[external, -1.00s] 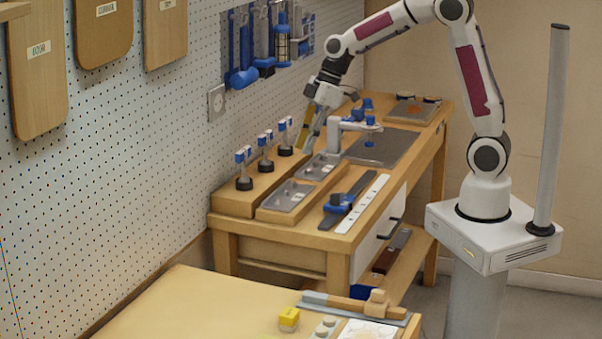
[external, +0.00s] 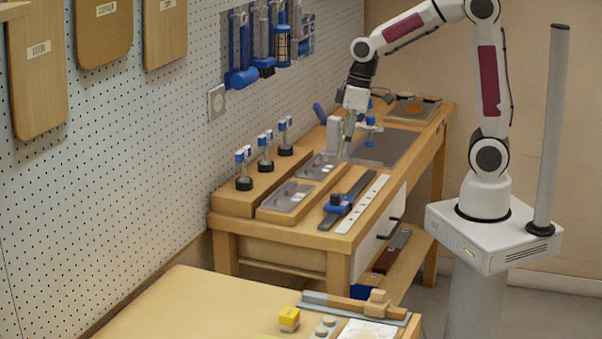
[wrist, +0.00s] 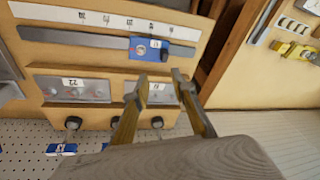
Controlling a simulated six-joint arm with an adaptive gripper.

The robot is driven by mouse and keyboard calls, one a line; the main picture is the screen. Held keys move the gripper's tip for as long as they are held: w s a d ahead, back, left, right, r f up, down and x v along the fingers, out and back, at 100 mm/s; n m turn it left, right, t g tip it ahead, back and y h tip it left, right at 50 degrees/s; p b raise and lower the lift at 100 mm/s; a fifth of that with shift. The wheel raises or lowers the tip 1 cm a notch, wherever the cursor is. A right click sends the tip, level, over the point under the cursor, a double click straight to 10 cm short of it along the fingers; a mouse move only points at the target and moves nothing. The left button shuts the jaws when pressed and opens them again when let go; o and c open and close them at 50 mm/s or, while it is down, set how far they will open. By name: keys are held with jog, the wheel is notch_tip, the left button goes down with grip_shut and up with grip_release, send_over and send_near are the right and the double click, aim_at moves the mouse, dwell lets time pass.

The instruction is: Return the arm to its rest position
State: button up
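My gripper (external: 345,151) hangs from my raised arm above the bench, pointing down near the far end of the metal trays. In the wrist view, the two brassy fingers of my gripper (wrist: 160,77) are parted, with nothing seen between them. The gripper is open. The bench (external: 227,222) lies below it, and in the external view the fingertips are small and partly merge with the objects behind.
Metal trays (external: 287,198) sit beside a rail with a blue slider (external: 338,201) and a white ruler strip (external: 363,205). Several dark-based posts (external: 265,167) stand by the pegboard (external: 130,160). A grey plate (external: 390,146) lies farther back. Air above the bench front is clear.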

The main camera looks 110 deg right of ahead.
jog(key=s+a+r+n+t, duration=0.1)
jog(key=s+a+r, duration=0.1)
jog(key=a, duration=0.4)
jog(key=s+a+r+n+t, duration=0.1)
jog(key=s+a+r+n, duration=0.1)
jog(key=s+a, duration=0.3)
jog(key=s+a+r+n, duration=0.1)
jog(key=s+a+r, duration=0.2)
jog(key=a, duration=0.6)
jog(key=shift+s+n+t, duration=0.3)
jog(key=shift+s+t, duration=0.1)
jog(key=shift+s, duration=0.2)
jog(key=shift+r, duration=0.1)
